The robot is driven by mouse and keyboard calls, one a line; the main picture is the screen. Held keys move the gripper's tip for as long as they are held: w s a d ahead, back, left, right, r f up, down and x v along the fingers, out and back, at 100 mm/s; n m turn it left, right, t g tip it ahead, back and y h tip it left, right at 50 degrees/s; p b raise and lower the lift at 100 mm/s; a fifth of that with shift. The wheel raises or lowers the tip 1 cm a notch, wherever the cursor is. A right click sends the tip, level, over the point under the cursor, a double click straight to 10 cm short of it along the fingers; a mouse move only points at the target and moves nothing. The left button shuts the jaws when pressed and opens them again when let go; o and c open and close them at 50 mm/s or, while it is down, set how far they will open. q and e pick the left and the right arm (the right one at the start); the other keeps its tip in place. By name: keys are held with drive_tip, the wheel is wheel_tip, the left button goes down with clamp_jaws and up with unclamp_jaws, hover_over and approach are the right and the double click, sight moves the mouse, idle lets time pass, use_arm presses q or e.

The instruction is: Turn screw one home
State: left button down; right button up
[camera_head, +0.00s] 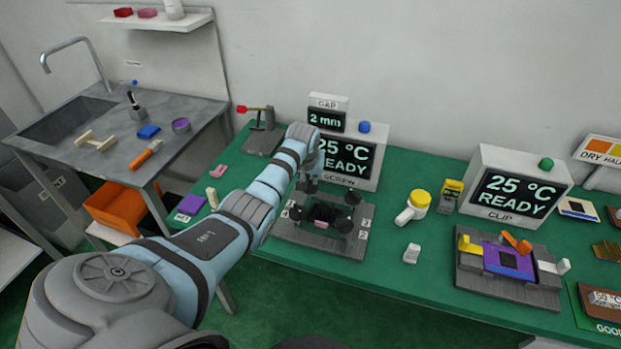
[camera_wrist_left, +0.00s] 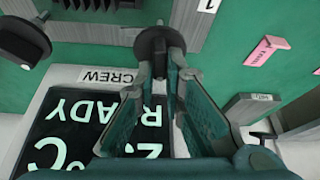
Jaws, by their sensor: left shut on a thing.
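The screw fixture (camera_head: 325,240) is a grey plate with black round screw knobs on the green bench. My left gripper (camera_head: 309,182) reaches down over its far left part and hides some of it. In the left wrist view my left gripper (camera_wrist_left: 162,70) is shut on a black screw knob (camera_wrist_left: 155,40), with a label "1" (camera_wrist_left: 208,6) on the plate nearby. Another black knob (camera_wrist_left: 22,42) stands apart at the left of that view. My right gripper is out of view.
The SCREW display (camera_head: 345,160) reads 25 °C READY, close behind the gripper. The GAP display (camera_head: 326,121) reads 2 mm.

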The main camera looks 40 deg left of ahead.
use_arm(q)
drive_tip(key=shift+r+m+h+p, duration=0.1)
drive_tip(key=shift+m+h+p, duration=0.55)
drive_tip(key=shift+m, duration=1.55)
drive_tip(key=shift+m+h, duration=0.35)
drive_tip(key=shift+m, duration=0.05)
drive_tip(key=m+b, duration=0.1)
drive_tip(key=m+h, duration=0.1)
drive_tip(key=shift+d+f+m+b, duration=0.1)
drive_tip(key=shift+f+m+b, duration=0.2)
drive_tip(key=shift+b, duration=0.1)
drive_tip(key=shift+d+r+m+h+b, duration=0.15)
drive_tip(key=shift+m+h+b, duration=0.35)
drive_tip(key=shift+m+b, duration=0.9)
